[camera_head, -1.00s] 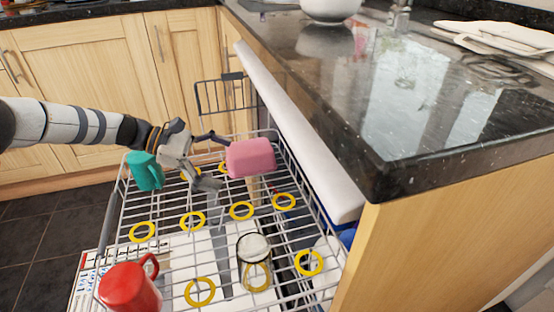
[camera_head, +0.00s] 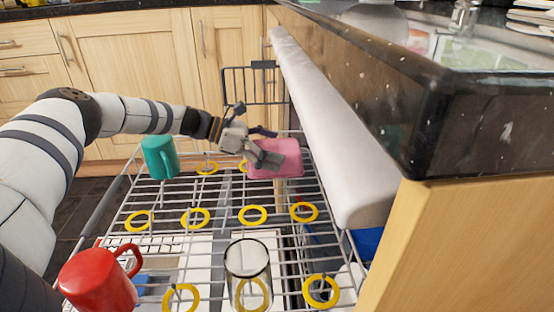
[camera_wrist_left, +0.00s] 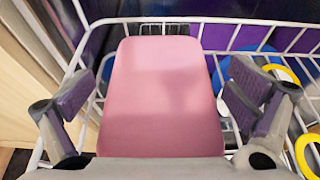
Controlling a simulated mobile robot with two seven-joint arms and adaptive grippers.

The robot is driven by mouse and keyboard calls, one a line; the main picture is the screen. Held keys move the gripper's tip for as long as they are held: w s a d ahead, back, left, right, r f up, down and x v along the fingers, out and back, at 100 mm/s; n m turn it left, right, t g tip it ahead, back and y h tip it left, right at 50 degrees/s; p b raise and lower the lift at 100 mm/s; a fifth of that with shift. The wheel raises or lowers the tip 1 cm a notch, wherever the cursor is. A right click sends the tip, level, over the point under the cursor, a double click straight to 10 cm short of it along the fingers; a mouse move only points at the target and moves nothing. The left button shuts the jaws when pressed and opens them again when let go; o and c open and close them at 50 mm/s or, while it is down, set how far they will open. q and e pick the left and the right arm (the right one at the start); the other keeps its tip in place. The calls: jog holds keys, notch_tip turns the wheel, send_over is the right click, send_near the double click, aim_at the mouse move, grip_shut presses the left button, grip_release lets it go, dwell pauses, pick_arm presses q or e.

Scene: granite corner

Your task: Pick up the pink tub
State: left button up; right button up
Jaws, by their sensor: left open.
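The pink tub (camera_head: 285,160) sits at the far right part of the wire dishwasher rack (camera_head: 190,228). In the left wrist view the tub (camera_wrist_left: 162,90) fills the middle, between the two spread fingers. My left gripper (camera_head: 264,146) is open at the tub, with one finger in front of its left part in the head view. The fingers of my left gripper (camera_wrist_left: 160,100) stand apart from the tub's sides in the wrist view, with gaps on both sides. My right gripper is not in view.
A teal mug (camera_head: 160,158) stands left of my left gripper. A red mug (camera_head: 98,280) and a clear glass (camera_head: 248,272) stand at the front. Several yellow rings (camera_head: 253,215) mark the rack. The white door edge (camera_head: 322,130) and granite counter (camera_head: 400,85) bound the right.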

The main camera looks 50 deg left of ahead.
pick_arm(q)
jog(key=shift+r, duration=0.1)
jog(key=shift+c, duration=0.4)
jog(key=c, duration=1.2)
